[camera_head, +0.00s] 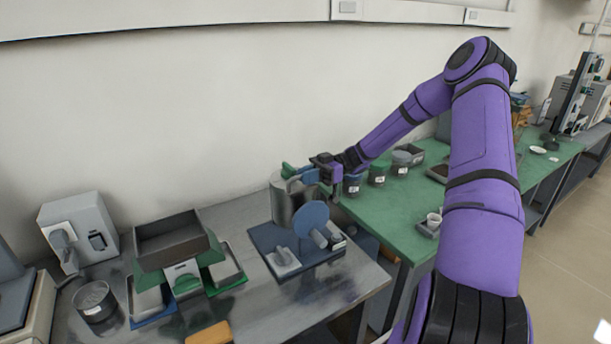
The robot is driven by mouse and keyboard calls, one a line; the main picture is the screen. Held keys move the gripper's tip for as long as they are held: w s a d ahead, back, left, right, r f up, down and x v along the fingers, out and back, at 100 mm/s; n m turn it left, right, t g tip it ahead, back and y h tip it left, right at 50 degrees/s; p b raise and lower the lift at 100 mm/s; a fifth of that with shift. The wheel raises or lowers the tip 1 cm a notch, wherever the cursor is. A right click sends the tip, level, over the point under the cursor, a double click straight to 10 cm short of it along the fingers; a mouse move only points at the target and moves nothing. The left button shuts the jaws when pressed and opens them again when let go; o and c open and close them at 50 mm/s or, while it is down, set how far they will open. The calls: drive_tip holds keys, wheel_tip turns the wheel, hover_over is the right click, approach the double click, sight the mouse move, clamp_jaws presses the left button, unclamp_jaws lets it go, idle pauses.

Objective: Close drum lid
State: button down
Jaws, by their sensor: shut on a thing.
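The drum (283,204) is a grey cylinder on a blue base plate on the grey table, left of the green table. A round blue disc (311,217) stands upright at its front right. The drum lid (306,176), a small blue and green part, shows at the drum's top right. My gripper (318,174) is at this part, reaching in from the right, and is shut on it. The fingertips and the exact grip are too small to make out. I cannot tell whether the lid lies flat on the drum or stands partly raised.
A dark tray on a balance-like stand (171,243), a grey device (78,233) and a round tin (96,304) stand to the left. The wall is behind.

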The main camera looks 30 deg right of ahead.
drive_tip(key=shift+f, duration=0.1)
drive_tip(key=c, duration=1.1)
unclamp_jaws()
drive_tip(key=shift+c, duration=0.2)
drive_tip(key=shift+d, duration=0.1)
drive_tip(key=d, duration=1)
drive_tip(key=shift+d, duration=0.35)
